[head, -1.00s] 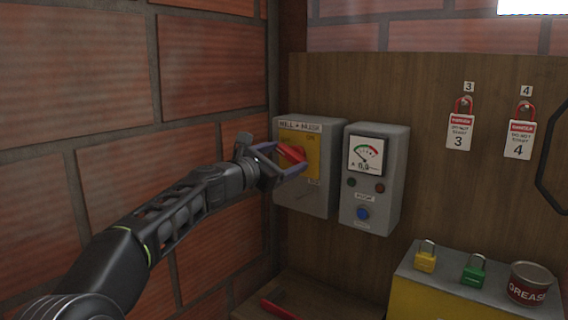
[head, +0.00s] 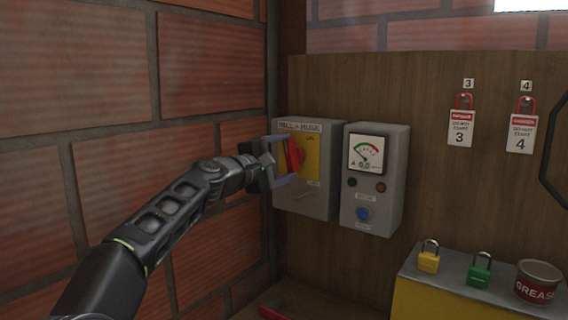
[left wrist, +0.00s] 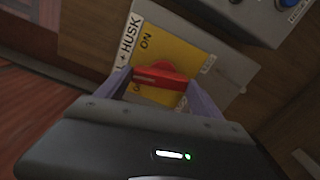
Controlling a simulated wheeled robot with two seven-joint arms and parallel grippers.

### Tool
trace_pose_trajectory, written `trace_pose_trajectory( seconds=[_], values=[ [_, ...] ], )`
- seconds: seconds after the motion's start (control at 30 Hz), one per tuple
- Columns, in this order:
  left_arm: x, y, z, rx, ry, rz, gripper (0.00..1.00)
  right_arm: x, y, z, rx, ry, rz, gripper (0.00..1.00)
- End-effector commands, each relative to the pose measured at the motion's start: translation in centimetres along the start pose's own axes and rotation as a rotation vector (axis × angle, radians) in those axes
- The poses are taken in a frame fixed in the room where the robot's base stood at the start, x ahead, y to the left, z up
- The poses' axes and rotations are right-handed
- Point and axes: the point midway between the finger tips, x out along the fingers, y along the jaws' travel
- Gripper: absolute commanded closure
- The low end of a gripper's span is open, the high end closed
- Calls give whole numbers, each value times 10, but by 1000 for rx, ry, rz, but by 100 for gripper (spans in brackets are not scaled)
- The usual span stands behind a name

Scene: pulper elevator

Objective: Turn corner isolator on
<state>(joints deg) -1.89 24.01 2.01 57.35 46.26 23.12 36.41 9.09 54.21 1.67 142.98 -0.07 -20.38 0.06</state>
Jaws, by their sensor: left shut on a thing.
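The corner isolator is a grey box (head: 310,202) on the wooden board by the brick corner, with a "Mill + Husk" label and a yellow plate (head: 314,150). Its red rotary handle (head: 293,155) stands nearly upright in the head view. My left gripper (head: 284,160) is shut on this handle, one blue-grey finger above and one below. In the left wrist view the handle (left wrist: 160,77) lies between both fingers, and "ON" reads on the yellow plate (left wrist: 165,50). My right gripper is not in view.
A grey meter box (head: 388,180) with a dial and blue button hangs just right of the isolator. Yellow (head: 429,258) and green padlocks (head: 480,270) and a grease tin (head: 537,282) stand on a grey-topped box. Brick wall (head: 210,65) lies close left.

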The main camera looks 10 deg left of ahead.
Motion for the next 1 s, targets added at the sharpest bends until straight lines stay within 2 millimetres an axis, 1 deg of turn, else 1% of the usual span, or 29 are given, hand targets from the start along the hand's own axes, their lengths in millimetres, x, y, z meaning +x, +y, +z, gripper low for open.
trace_pose_trajectory(
  seconds=[0.03, 0.2, 0.33, 0.53, 0.87, 0.9, 1.0],
  values=[
    [0, -3, -1, 36, 1, -1, 64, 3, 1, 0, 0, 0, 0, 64],
    [0, -2, -1, 140, 1, -1, 64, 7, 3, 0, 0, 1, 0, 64],
    [0, -2, 0, 190, 0, -2, 64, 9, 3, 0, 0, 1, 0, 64],
    [0, -1, 0, 224, 0, -2, 64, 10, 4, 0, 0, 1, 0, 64],
    [0, -1, 0, 229, 0, -2, 64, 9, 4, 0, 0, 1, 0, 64],
    [0, -1, 0, 229, 0, -3, 23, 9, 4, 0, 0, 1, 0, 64],
    [0, -1, 0, 228, 0, -2, 15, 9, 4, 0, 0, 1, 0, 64]
  ],
)
